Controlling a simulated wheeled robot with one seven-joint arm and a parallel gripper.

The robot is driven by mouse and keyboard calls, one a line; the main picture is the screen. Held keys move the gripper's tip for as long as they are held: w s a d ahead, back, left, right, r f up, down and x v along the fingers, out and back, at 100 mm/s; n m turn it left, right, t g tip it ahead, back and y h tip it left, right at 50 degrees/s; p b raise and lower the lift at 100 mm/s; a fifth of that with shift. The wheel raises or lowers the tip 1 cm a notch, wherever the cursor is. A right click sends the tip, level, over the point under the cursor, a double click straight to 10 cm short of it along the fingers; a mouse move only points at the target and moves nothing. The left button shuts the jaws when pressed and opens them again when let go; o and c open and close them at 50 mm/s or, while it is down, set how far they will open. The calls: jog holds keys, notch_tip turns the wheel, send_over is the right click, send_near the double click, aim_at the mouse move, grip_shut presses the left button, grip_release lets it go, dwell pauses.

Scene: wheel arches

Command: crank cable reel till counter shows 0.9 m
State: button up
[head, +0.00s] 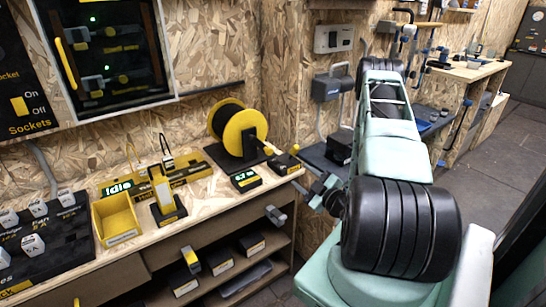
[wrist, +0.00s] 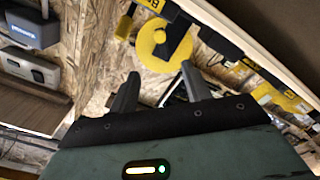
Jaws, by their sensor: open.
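A dark crank piece (head: 268,148) shows at the disc's lower right. The small counter box (head: 246,180) sits on the bench in front of the reel; its digits are too small to read surely. My gripper (head: 318,192) is off the bench's right end, to the right of the reel and apart from it. In the wrist view my gripper (wrist: 157,88) is open and empty, with the yellow reel disc (wrist: 152,47) beyond its fingers.
A black-and-yellow box (head: 284,163) sits at the bench's right corner. A yellow bin (head: 117,219) and a yellow device on a black stand (head: 163,195) are further left. Shelves with boxes (head: 221,260) lie below. A wall-mounted grey unit (head: 326,86) is behind my arm.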

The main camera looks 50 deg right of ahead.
aim_at(270, 153)
jog(key=p+x, duration=0.2)
jog(key=x, duration=1.4)
jog(key=shift+w+r, duration=0.1)
jog(key=shift+w, duration=0.2)
grip_shut()
